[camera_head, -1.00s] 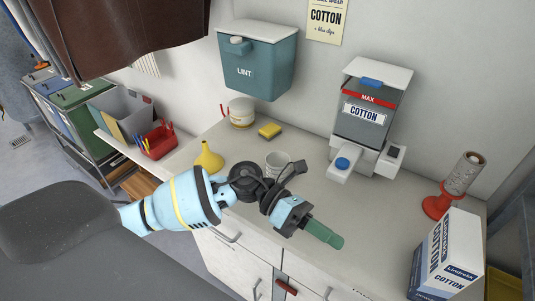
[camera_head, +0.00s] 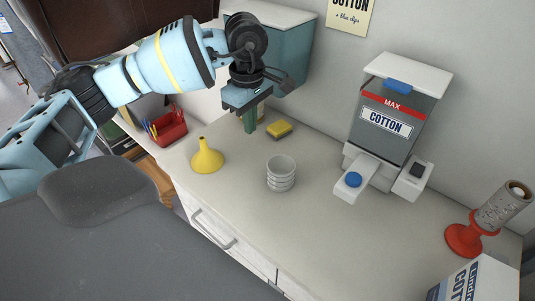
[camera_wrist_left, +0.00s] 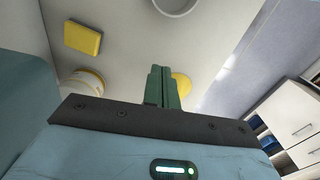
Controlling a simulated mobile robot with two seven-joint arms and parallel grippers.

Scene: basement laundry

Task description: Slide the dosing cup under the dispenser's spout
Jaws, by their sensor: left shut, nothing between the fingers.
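The dosing cup (camera_head: 281,175) is a grey-white ribbed cup standing upright on the counter, left of the dispenser. Part of its rim shows at the top of the left wrist view (camera_wrist_left: 176,6). The dispenser (camera_head: 392,122) is a grey box on the wall labelled COTTON, with a white lid and a white base carrying a blue button (camera_head: 353,180). Its spout cannot be made out clearly. My left gripper (camera_head: 249,124) points down above the counter, behind and left of the cup and apart from it. Its green fingers (camera_wrist_left: 163,88) are shut and empty. My right gripper is not in view.
A yellow funnel (camera_head: 207,157) stands left of the cup, and a yellow sponge (camera_head: 279,130) lies behind it. A red roll holder (camera_head: 466,238) and a COTTON box (camera_head: 478,281) are at the right. Counter between cup and dispenser is clear.

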